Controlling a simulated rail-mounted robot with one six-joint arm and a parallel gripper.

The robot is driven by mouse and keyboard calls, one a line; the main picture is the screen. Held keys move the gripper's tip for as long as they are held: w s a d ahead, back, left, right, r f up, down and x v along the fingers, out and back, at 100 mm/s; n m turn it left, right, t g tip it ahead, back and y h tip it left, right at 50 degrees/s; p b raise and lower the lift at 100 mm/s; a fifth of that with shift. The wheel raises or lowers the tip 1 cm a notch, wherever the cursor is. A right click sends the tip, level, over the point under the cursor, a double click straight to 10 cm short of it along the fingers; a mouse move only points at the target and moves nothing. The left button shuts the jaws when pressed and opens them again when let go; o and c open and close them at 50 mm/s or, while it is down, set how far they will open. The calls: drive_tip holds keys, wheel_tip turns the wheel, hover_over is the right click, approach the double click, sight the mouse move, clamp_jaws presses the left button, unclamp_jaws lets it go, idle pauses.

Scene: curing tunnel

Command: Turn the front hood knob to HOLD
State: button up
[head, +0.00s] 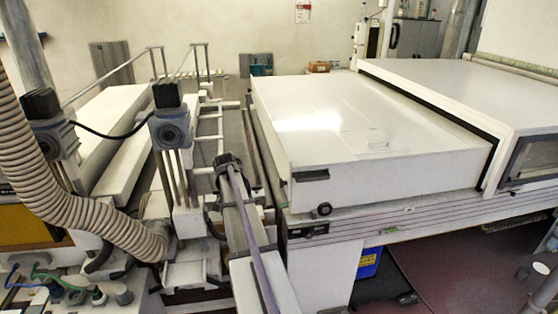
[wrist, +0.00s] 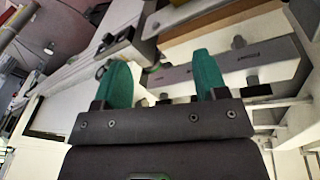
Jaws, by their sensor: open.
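A small round black knob (head: 321,210) sits low on the near end face of the long white hood (head: 386,165) in the head view. Its pointer and any HOLD marking are too small to read. My gripper (wrist: 163,75) shows in the wrist view with two teal fingers spread wide and nothing between them. I cannot make it out in the head view. The wrist view is tilted, and I cannot tell whether any dark fitting there is the hood knob.
A black handle (head: 311,175) sticks out above the knob, and a dark control strip (head: 307,230) lies below it. A ribbed hose (head: 75,205) and grey posts stand at the left. A blue bin (head: 369,262) is under the machine. Dark fittings (wrist: 125,38) lie beyond the fingers.

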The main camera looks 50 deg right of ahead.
drive_tip(key=w+d+r+m+h+p, duration=0.1)
drive_tip(key=d+r+m, duration=0.2)
drive_tip(key=d, duration=0.5)
drive_tip(key=d+r+m+p, duration=0.1)
drive_tip(key=d+r+m, duration=0.15)
drive_tip(key=d, duration=0.45)
drive_tip(key=m+b, duration=0.1)
drive_tip(key=m, duration=0.3)
approach(283, 183)
drive_tip(key=w+a, duration=0.2)
drive_tip(key=w, duration=0.1)
drive_tip(key=m+g+h, duration=0.1)
drive_tip(key=m, duration=0.3)
drive_tip(key=b+x, duration=1)
drive_tip(key=x, duration=0.1)
drive_tip(key=shift+d+r, duration=0.1)
drive_tip(key=shift+d, duration=0.3)
drive_tip(key=shift+c, duration=0.4)
drive_tip(key=c, duration=0.8)
drive_tip(key=shift+c, duration=0.2)
